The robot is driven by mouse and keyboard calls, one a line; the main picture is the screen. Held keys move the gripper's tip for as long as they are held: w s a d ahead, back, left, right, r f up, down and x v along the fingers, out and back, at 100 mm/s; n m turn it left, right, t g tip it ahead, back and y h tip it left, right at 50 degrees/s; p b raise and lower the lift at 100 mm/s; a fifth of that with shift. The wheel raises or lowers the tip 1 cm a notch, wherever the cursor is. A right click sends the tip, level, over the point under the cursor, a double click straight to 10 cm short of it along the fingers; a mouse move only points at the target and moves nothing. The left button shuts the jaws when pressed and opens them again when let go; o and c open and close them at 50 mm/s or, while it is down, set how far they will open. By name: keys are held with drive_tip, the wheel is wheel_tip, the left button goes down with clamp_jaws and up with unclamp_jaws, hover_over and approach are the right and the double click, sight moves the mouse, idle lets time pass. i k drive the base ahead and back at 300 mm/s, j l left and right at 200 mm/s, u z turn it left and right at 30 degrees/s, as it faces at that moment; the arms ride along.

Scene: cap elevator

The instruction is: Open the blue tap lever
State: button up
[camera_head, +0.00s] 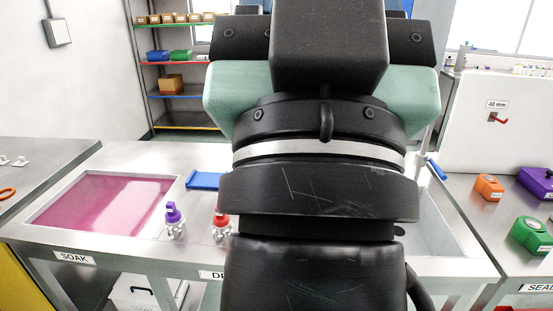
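A small blue lever (437,170) shows just right of my arm, beside a thin grey upright pipe that looks like a tap. Part of the tap is hidden behind my arm, so I cannot tell how the lever is set. My gripper (322,95) fills the middle of the view, seen from behind as black and pale green parts. Its fingertips are hidden, and I cannot tell whether it is open or touches anything. The lever appears apart from the visible gripper body.
A pink-filled basin (105,204) labelled SOAK lies left. A grey sink (440,225) is right of my arm. Orange (488,187), green (532,236) and purple (536,183) items lie farther right.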

sight(444, 177)
drive_tip(key=i+l, duration=0.2)
drive_tip(key=l, duration=0.15)
drive_tip(key=i+l+u, duration=0.15)
drive_tip(key=i+l, duration=0.25)
drive_tip(key=l, duration=0.25)
drive_tip(key=i+l+u, duration=0.1)
drive_tip(key=l, duration=0.25)
drive_tip(key=i+l+u, duration=0.1)
drive_tip(key=i+l, duration=0.35)
drive_tip(key=l, duration=0.3)
drive_tip(key=i+l+u, duration=0.1)
drive_tip(key=l, duration=0.25)
drive_tip(key=i+l+u, duration=0.1)
drive_tip(key=l, duration=0.3)
drive_tip(key=i, duration=0.1)
